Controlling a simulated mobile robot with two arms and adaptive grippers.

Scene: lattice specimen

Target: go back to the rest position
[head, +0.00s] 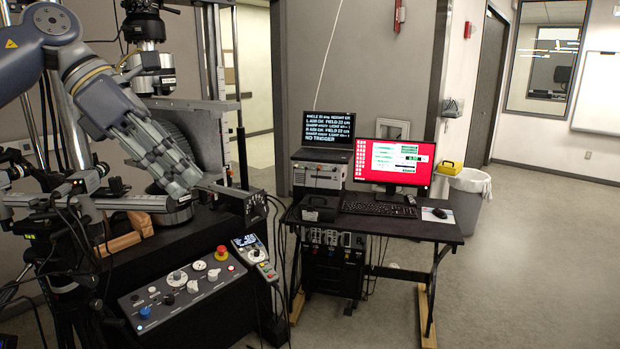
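My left gripper (178,178) reaches in from the upper left, its grey fingers pointing down and to the right. The fingers overlap in this view, so I cannot tell whether they are open or shut. Their tips appear in front of the lower round fixture (178,212) of the test machine; I cannot tell if they touch it. I cannot make out a lattice specimen; the arm and fingers hide part of the machine. My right gripper is not in view.
The machine's upper fixture (150,60) hangs close behind my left arm. A control panel (185,290) with knobs and a red button stands in front. The floor (540,260) at right is clear.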

